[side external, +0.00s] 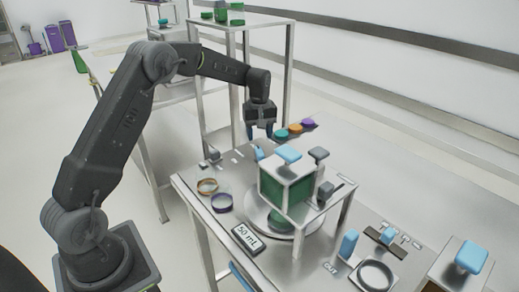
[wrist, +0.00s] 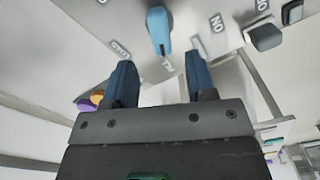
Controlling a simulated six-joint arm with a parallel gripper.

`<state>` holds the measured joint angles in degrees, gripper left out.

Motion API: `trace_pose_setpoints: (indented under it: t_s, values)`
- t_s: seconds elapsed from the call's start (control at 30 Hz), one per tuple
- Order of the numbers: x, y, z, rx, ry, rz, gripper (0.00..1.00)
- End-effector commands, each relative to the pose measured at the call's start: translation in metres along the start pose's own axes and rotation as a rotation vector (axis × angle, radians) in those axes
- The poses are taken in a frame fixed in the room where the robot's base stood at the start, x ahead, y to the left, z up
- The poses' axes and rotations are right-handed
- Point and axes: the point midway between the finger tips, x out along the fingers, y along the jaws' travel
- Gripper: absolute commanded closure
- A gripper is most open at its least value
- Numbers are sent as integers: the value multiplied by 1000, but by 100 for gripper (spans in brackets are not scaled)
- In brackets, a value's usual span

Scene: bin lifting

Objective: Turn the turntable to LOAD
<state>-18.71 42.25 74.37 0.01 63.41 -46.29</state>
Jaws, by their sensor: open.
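The round metal turntable (side external: 254,218) is set in the bench under a clear-sided stand with a green block. My gripper (side external: 260,133) is above the bench's far side, behind that stand, pointing down. A small blue lever (side external: 259,153) is just below it. In the wrist view my gripper (wrist: 160,62) is open and empty, its two dark blue fingers apart. The blue lever (wrist: 158,28) lies ahead of the gap between them, apart from both. Its narrow end points at the middle of several small labels; the left one (wrist: 120,49) seems to read LOAD.
The stand's blue-topped knob (side external: 288,155) rises near my gripper. Coloured discs (side external: 295,129) are behind it. A grey switch (wrist: 264,37) is beside an ON label.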

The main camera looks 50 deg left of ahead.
Motion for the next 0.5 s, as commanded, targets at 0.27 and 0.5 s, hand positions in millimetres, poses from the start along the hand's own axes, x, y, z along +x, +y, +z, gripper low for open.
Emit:
trace_pose_setpoints:
  t_s: [0.27, 0.5]
  values:
    - [48, 0, 0, 1, -1, -1, 49]
    - [62, 0, 0, 1, 1, 1, 49]
